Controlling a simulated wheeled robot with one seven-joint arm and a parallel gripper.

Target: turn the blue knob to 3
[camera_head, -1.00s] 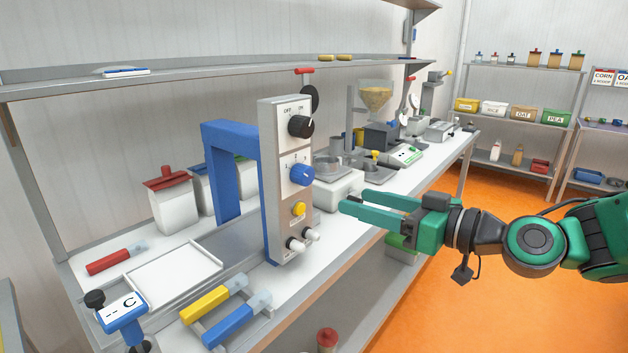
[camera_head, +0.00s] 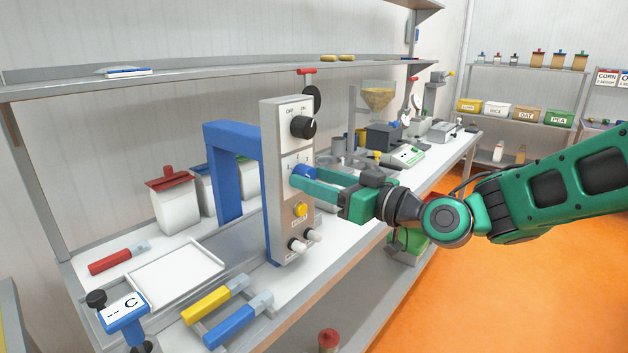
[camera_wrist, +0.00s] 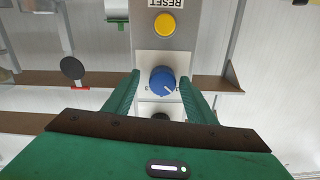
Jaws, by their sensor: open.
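The blue knob (camera_head: 303,177) is on the front face of the upright grey control panel (camera_head: 276,215), below a black knob (camera_head: 303,127) and above a yellow button (camera_head: 300,209). My gripper (camera_head: 307,181) is open at the blue knob, with the near finger covering part of it. In the wrist view the blue knob (camera_wrist: 162,80) sits between the two open green fingers (camera_wrist: 160,90), with gaps on both sides. The knob has a pale pointer line. Small digits show beside it, but I cannot read its setting surely.
A white tray (camera_head: 175,273) and coloured-handled tools (camera_head: 238,319) lie on the bench at front left. The space right of the panel holds my arm.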

